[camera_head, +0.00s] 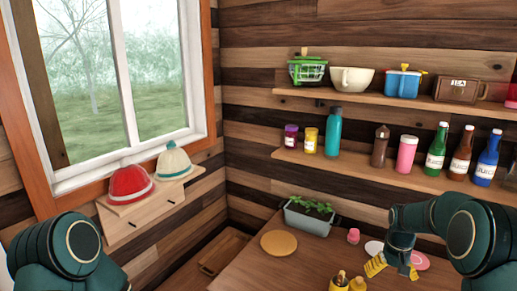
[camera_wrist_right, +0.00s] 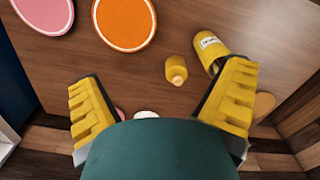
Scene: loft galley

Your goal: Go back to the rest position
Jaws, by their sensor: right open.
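My right gripper (camera_head: 392,267) is over the wooden counter at the lower right of the head view, pointing down. In the right wrist view its yellow ridged fingers (camera_wrist_right: 160,108) are spread apart with nothing between them. My left arm shows at the lower left of the head view, but its gripper is out of the picture.
The counter (camera_head: 260,268) holds a planter (camera_head: 308,220), a round tan board (camera_head: 279,243), a pink cup (camera_head: 353,236) and plates (camera_head: 374,247). Wall shelves (camera_head: 365,170) carry bottles and jars. Hats rest below the window.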

